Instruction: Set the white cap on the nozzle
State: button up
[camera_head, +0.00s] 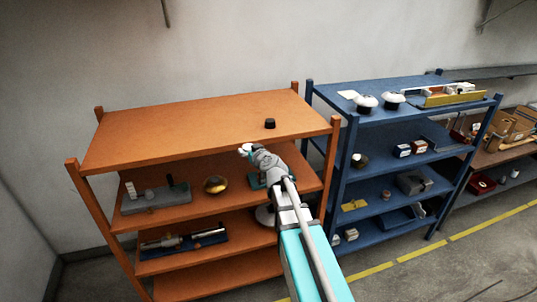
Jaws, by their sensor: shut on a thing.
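My gripper (251,150) is in front of the orange shelf unit, near the front edge of its top board. It is shut on a small white piece at its tip, which looks like the white cap (244,149); the fingers hide part of it. A teal object (257,182) on the second shelf is partly hidden behind my gripper and arm. I cannot make out which thing is the nozzle. A small black cylinder (270,123) stands upright on the top board, behind and apart from my gripper.
The orange unit's top board (180,135) is otherwise clear. Its second shelf holds a grey block with upright pieces (155,199) and a golden bowl (215,185). A blue shelf unit (347,150) stands close at right with several items.

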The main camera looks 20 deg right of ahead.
notch_tip(320, 180, down, 14)
jog(key=b, duration=1.3)
jog(key=shift+a, duration=0.2)
